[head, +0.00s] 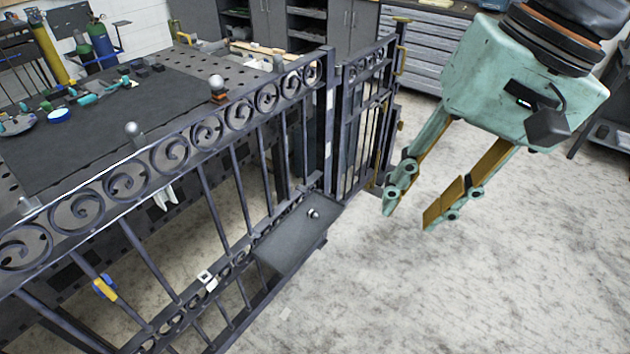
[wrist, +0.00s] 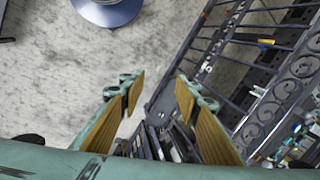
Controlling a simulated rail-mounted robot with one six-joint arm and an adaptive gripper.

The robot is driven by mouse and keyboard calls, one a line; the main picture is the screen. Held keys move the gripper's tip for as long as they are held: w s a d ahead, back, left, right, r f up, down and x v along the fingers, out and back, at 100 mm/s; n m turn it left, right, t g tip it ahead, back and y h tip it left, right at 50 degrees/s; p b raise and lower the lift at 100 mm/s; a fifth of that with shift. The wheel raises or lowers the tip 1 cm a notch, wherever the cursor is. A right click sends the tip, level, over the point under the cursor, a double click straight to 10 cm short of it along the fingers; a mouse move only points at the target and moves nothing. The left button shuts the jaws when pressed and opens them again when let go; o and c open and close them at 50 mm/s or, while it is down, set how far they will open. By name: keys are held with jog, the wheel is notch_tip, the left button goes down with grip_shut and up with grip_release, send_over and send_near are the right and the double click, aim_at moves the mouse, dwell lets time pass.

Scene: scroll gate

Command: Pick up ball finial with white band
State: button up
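A small ball finial (head: 313,213) lies on the dark grey shelf low on the gate; it looks pale and metallic, but it is too small for me to tell whether it has a white band. Another ball finial (head: 217,83) with an orange-brown band stands on the gate's top rail. Plain grey ball finials stand there too, one at the middle (head: 133,131) and one further back (head: 278,63). My gripper (head: 409,212) is open and empty, to the right of the gate and apart from it. Its parted fingers also show in the wrist view (wrist: 160,88).
The dark scrollwork gate (head: 328,120) crosses the scene. Behind it is a perforated table (head: 190,62) with a dark mat and small parts. The floor (head: 480,290) at right is clear.

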aim_at(313, 215)
jog(key=w+a+f+m+y+p, duration=0.1)
jog(key=w+a+f+m+y, duration=0.25)
jog(key=w+f, duration=0.55)
jog(key=w+a+f+m+y+p, duration=0.1)
jog(key=w+a+f+m+y, duration=0.3)
jog(key=w, duration=0.9)
jog(key=w+a+f+m+y+p, duration=0.2)
jog(key=w+a+f+m, duration=0.25)
jog(key=w+f, duration=0.4)
jog(key=w+d+f+m+t+p, duration=0.1)
jog(key=w+f+m+t, duration=0.15)
jog(key=w+f, duration=0.35)
jog(key=w+d+f+m+t, duration=0.1)
jog(key=w+f+m, duration=0.2)
jog(key=w+f, duration=0.35)
jog(key=d+f+m+t, duration=0.1)
jog(key=d+f+m, duration=0.1)
jog(key=f, duration=0.9)
jog(key=d+f+m+t+h+p, duration=0.1)
jog(key=d+f+m+t, duration=0.1)
jog(key=f, duration=0.9)
jog(key=shift+w+d+m, duration=0.25)
jog(key=shift+d+m, duration=0.3)
jog(key=shift+d, duration=0.15)
jog(key=shift+f+h, duration=0.1)
jog(key=shift+h, duration=0.15)
